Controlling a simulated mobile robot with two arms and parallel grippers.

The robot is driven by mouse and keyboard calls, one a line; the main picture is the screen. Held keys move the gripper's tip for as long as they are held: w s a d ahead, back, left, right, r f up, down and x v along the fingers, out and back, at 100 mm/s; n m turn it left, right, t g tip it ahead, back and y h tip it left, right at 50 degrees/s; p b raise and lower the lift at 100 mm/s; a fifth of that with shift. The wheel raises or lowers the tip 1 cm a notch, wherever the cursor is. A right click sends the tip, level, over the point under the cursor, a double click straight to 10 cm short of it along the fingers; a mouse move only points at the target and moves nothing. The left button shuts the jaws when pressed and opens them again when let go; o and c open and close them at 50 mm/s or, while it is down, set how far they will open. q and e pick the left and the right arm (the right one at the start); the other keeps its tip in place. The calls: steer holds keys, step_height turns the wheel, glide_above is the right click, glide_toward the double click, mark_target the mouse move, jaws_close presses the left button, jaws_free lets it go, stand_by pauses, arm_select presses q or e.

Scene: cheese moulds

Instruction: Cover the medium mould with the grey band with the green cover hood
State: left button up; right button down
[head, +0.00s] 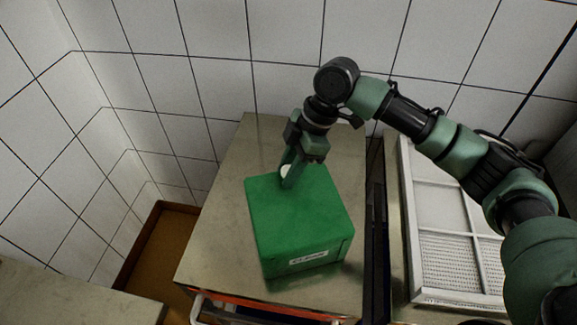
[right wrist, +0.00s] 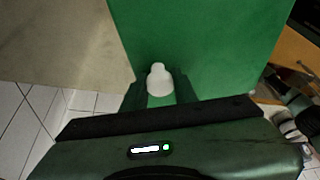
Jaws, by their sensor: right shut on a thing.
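The green cover hood (head: 298,222) is a box with a white label on its front side, and it is over the metal worktop. My right gripper (head: 289,172) is shut on the white knob on top of the hood. In the right wrist view the white knob (right wrist: 159,80) sits between my two fingers, with the green hood top (right wrist: 205,45) beyond. I cannot tell whether the hood rests on the worktop or hangs just above it. The medium mould with the grey band is not visible. My left gripper is not in view.
The metal worktop (head: 233,165) is bare behind and left of the hood. A white divided tray with mesh panels (head: 430,297) lies to the right, past a dark gap. Tiled walls stand behind and left. Another counter (head: 70,300) is at the lower left.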

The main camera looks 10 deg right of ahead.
steer(key=c, duration=1)
jaws_free()
steer(key=shift+c, duration=0.2)
